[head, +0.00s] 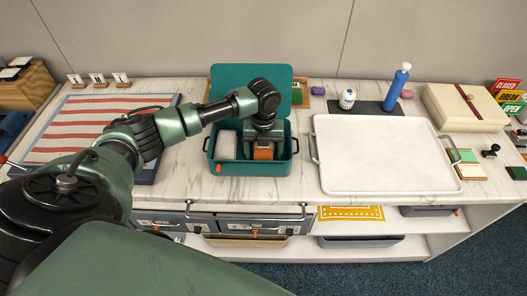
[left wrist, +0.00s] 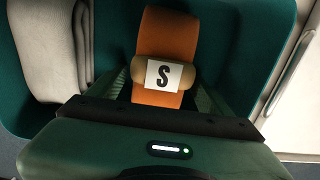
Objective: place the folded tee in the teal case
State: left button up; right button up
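The teal case (head: 283,169) stands open on the counter, its lid (head: 237,80) raised at the back. My left gripper (head: 263,144) reaches down into its right part. An orange folded piece (head: 263,153), seemingly the folded tee, lies under the gripper inside the case. The left gripper's fingers (left wrist: 165,78) close on the toggle's two ends; whether the piece touches the case floor is hidden. My right gripper is not in view.
A pale folded cloth (head: 226,145) lies in the case's left part. A white tray (head: 380,155) stands close to the right. A striped red-and-white mat (head: 90,125) is at left. A blue bottle (head: 397,87) and white jar (head: 347,98) stand behind the tray.

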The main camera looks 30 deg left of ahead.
aim_at(264, 150)
pick_arm(q)
jog(key=shift+r, duration=0.25)
notch_tip(264, 150, up, 12)
jog(key=b, duration=0.1)
jog(key=shift+b, duration=0.3)
dwell(1.0)
